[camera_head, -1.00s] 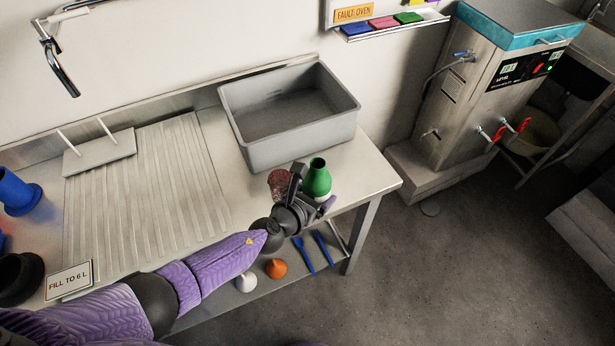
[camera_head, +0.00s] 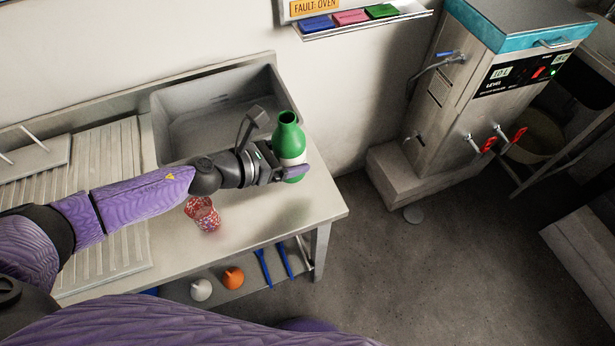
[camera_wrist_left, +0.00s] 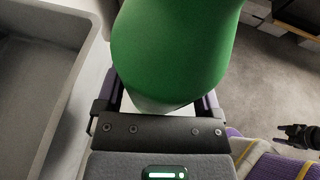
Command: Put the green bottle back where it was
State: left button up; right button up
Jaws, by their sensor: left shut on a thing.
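The green bottle (camera_head: 288,137), with a pale band on its lower part, is upright in my left gripper (camera_head: 291,170) in the head view. The gripper is shut on it and holds it in front of the sink's right corner, seemingly raised above the counter. The green bottle (camera_wrist_left: 175,50) fills the middle of the left wrist view, between the fingers (camera_wrist_left: 160,100). Its base is partly hidden by the gripper. In the wrist view, part of another arm of mine shows at the right edge; my right gripper is not clearly seen in the head view.
The grey sink (camera_head: 165,115) lies behind my left arm. A red patterned cup (camera_head: 203,214) stands on the counter (camera_head: 265,228) in front of the arm. A shelf below holds white and orange items and blue tools. A steel water machine (camera_head: 450,110) stands at right.

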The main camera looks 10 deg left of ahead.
pick_arm(q)
notch_tip(320, 180, down, 8)
jog(key=b, duration=0.4)
jog(key=shift+s+a+f, duration=0.15)
jog(key=shift+f, duration=0.1)
jog(key=shift+r, duration=0.25)
jog(key=shift+f, duration=0.1)
pick_arm(e)
jog(key=f, duration=0.1)
jog(key=s+f, duration=0.1)
jog(key=f, duration=0.3)
jog(key=shift+s+a+f, duration=0.25)
jog(key=shift+s, duration=0.05)
pick_arm(q)
jog(key=o, duration=1.1)
jog(key=shift+f, duration=0.1)
jog(key=shift+c, duration=0.2)
jog(key=shift+o, duration=0.9)
jog(key=shift+r, duration=0.25)
jog(key=v, duration=1.2)
jog(key=shift+p, duration=0.35)
pick_arm(e)
jog(key=shift+w+r, duration=0.1)
jog(key=shift+r, duration=0.3)
pick_arm(q)
jog(key=shift+f, duration=0.1)
